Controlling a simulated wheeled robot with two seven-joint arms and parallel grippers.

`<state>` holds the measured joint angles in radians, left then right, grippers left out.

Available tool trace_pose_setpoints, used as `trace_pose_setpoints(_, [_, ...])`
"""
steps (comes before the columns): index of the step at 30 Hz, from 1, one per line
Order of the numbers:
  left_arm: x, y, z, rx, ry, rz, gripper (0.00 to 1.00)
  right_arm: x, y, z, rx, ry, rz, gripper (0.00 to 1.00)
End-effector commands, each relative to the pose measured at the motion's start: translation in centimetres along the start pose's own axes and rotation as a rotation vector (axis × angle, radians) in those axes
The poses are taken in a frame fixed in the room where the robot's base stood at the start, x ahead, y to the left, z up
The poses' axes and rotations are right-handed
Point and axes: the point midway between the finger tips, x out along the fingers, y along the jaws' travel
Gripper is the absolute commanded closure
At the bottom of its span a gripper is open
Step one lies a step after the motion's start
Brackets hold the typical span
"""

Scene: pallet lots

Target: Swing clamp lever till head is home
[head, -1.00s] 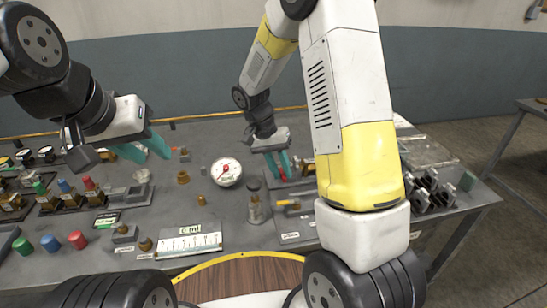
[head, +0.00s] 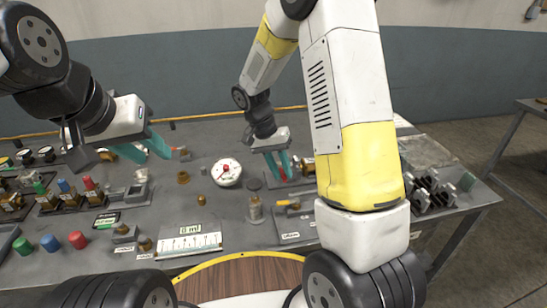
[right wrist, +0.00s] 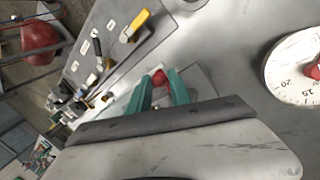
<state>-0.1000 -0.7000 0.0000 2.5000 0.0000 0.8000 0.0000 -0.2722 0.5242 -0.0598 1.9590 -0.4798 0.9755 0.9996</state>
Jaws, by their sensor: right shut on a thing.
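My right gripper (head: 278,165) is low over the table, right of the white dial. In the right wrist view, its teal fingers (right wrist: 161,88) are shut on a red grip (right wrist: 158,77), which I take to be the clamp lever's handle. The fingers and palm hide most of the clamp, so I cannot tell where its head sits. My left gripper (head: 147,149) is open and empty above the back left of the table.
The white dial with a red knob (head: 227,173) stands close to the right gripper. A plate with a yellow-handled part (head: 292,207) lies in front. A scale card (head: 190,242), a jar (head: 255,210) and coloured knobs crowd the table. Black blocks (head: 432,190) stand at the right.

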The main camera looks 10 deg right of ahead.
Motion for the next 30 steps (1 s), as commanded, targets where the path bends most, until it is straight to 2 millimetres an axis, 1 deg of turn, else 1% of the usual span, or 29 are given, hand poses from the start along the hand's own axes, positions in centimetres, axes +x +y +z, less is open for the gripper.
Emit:
trace_pose_setpoints(1, [0.00, 0.00, 0.00, 0.000, 0.000, 0.000, 0.64, 0.10, 0.58, -0.21, 0.009, -0.001, 0.010, 1.00])
trace_pose_setpoints(8, [0.00, 0.00, 0.00, 0.000, 0.000, 0.000, 0.64, 0.09, 0.59, -0.23, 0.013, -0.002, 0.011, 1.00])
trace_pose_setpoints(22, [0.00, 0.00, 0.00, 0.000, 0.000, 0.000, 0.64, 0.00, 0.28, -0.11, 0.048, -0.015, 0.010, 1.00])
trace_pose_setpoints(30, [0.00, 0.00, 0.00, 0.000, 0.000, 0.000, 0.64, -0.14, -0.36, 0.11, 0.101, -0.035, 0.006, 1.00])
